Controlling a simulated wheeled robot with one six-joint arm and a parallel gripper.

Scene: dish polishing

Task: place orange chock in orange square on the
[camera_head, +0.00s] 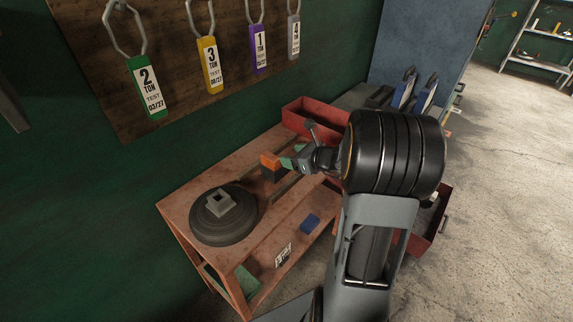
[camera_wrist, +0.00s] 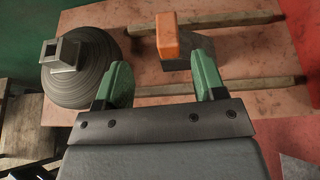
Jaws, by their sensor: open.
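The orange chock (camera_head: 270,161) sits at the back of the reddish workbench in the head view, with a grey-black lower part. No orange square shows clearly in either view.
A round dark dish with a square metal socket (camera_head: 218,203) stands on the bench's left, also in the wrist view (camera_wrist: 62,54). Wooden strips (camera_wrist: 222,86) lie on the bench. A blue block (camera_head: 310,222) lies near the front edge. A red tray (camera_head: 308,115) is behind.

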